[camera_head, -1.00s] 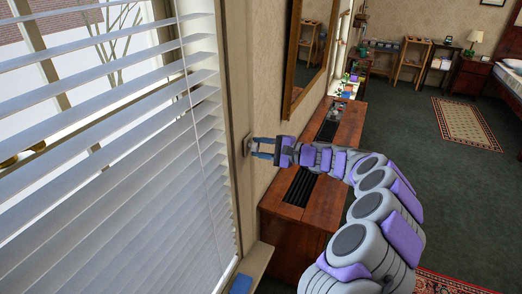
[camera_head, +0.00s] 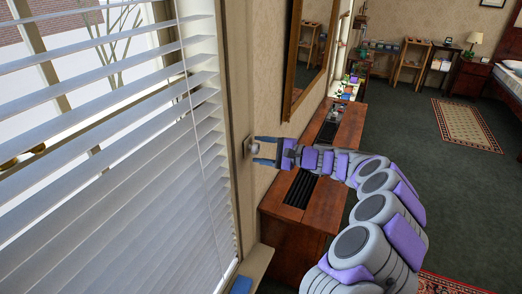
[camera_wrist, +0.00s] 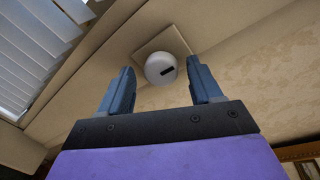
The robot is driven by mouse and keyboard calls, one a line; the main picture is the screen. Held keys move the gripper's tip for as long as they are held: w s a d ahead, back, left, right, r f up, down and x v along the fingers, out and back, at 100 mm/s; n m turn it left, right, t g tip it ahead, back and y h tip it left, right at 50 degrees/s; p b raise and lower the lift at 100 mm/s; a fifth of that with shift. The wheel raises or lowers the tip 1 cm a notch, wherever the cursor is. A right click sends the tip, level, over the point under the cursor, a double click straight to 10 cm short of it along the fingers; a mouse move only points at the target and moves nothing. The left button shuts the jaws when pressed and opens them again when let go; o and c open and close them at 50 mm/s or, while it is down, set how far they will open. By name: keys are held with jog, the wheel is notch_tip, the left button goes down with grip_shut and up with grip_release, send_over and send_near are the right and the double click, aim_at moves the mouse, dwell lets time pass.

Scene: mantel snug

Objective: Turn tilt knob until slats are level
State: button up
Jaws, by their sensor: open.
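The tilt knob (camera_wrist: 161,69) is a pale round knob with a dark mark, on a square beige plate (camera_wrist: 149,45) on the window frame. In the head view the knob (camera_head: 252,148) sits just right of the blinds. My gripper (camera_head: 264,151) points left at it. In the wrist view my gripper (camera_wrist: 160,85) is open, with one blue finger either side of the knob's line and gaps between the fingers and the knob. The white slats (camera_head: 110,150) are tilted, with gaps in the upper part and closely overlapping lower down.
A wooden cabinet (camera_head: 325,205) with dark inset panels stands below my arm. A framed mirror (camera_head: 310,50) hangs on the wall above it. A blue object (camera_head: 242,284) lies on the sill. Green carpet (camera_head: 455,220) is open at the right.

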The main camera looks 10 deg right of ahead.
jog(key=p+v, duration=0.3)
jog(key=v, duration=1.4)
